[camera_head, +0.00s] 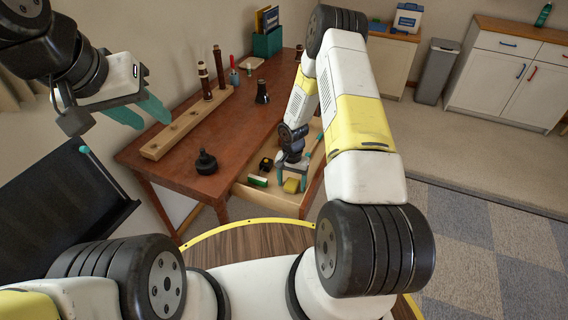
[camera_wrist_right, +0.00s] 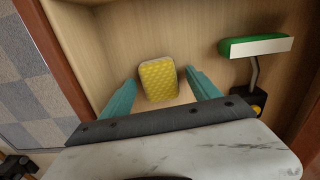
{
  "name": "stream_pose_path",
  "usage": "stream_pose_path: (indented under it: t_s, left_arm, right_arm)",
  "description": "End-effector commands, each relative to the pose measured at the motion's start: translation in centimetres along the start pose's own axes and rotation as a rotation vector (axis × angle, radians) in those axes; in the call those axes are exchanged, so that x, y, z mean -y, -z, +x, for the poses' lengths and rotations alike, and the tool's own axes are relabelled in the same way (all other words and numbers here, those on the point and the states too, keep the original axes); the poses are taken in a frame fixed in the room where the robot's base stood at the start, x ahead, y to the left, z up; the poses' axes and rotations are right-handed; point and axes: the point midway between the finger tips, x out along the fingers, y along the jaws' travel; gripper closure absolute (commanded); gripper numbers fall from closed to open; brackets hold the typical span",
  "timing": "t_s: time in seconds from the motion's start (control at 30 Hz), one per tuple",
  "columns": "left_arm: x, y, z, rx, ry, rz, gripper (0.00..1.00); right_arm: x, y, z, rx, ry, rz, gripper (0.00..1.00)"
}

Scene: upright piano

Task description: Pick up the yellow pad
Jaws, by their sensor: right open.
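The yellow pad (camera_head: 291,186) lies in the open drawer (camera_head: 248,193) of the brown desk. In the right wrist view, the pad (camera_wrist_right: 158,80) has a textured face and lies on the pale wood drawer floor. My right gripper (camera_head: 292,172) reaches down into the drawer above the pad. In the wrist view its teal fingers (camera_wrist_right: 161,82) are spread, one on each side of the pad, with gaps and no visible contact. My left gripper (camera_head: 154,122) is raised at the upper left, away from the pad, with its teal fingers apart and nothing between them.
A green-and-white brush-like tool (camera_wrist_right: 255,46) lies in the drawer right of the pad in the wrist view. The drawer walls stand close around. On the desk (camera_head: 180,170) are a wooden rack (camera_head: 180,132) with dark pieces and a black bulb-shaped object (camera_head: 206,163).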

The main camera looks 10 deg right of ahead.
Motion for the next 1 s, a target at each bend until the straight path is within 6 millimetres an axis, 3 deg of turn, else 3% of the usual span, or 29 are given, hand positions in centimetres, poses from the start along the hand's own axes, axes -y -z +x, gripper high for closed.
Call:
stream_pose_path:
  t_s: [0.07,0.4,0.7,1.0]
  left_arm:
    - [0.0,0.0,0.0,0.0,0.0,0.0,0.64]
    - [0.0,0.0,0.0,0.0,0.0,0.0,0.64]
    - [0.0,0.0,0.0,0.0,0.0,0.0,0.64]
    - [0.0,0.0,0.0,0.0,0.0,0.0,0.64]
  right_arm:
    - [0.0,0.0,0.0,0.0,0.0,0.0,0.29]
    - [0.0,0.0,0.0,0.001,-0.001,0.0,0.94]
    - [0.0,0.0,-0.7,-0.001,0.0,0.0,0.94]
    - [0.0,0.1,-6.4,-0.003,0.001,0.0,0.94]
